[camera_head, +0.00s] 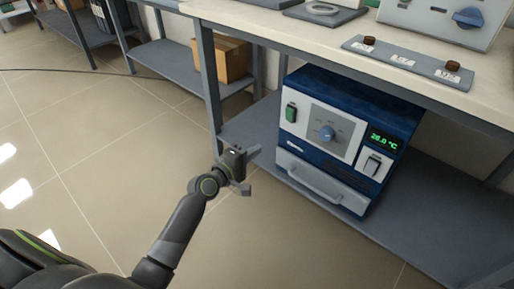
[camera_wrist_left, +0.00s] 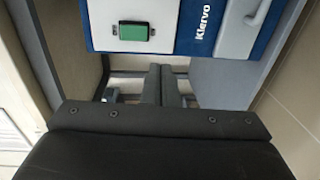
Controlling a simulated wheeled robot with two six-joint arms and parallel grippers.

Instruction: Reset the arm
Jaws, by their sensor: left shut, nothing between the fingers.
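My left arm comes in from the lower left in the head view. Its gripper (camera_head: 248,172) is over the floor, just in front of the lower shelf, left of the furnace and apart from it. In the left wrist view the two fingers (camera_wrist_left: 162,85) lie side by side, shut and empty. The blue and white muffle furnace (camera_head: 318,158) stands on the lower shelf, with a blue knob, a green switch and a green display reading about 26.0 °C. Its front and green switch (camera_wrist_left: 134,32) also show in the left wrist view. My right gripper is not in view.
The bench top (camera_head: 270,27) is above the furnace, with a plate of small brown knobs (camera_head: 413,62) and other equipment on it. A bench leg (camera_head: 209,85) rises behind my left gripper. A cardboard box (camera_head: 222,60) sits on a shelf behind. The tiled floor at left is clear.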

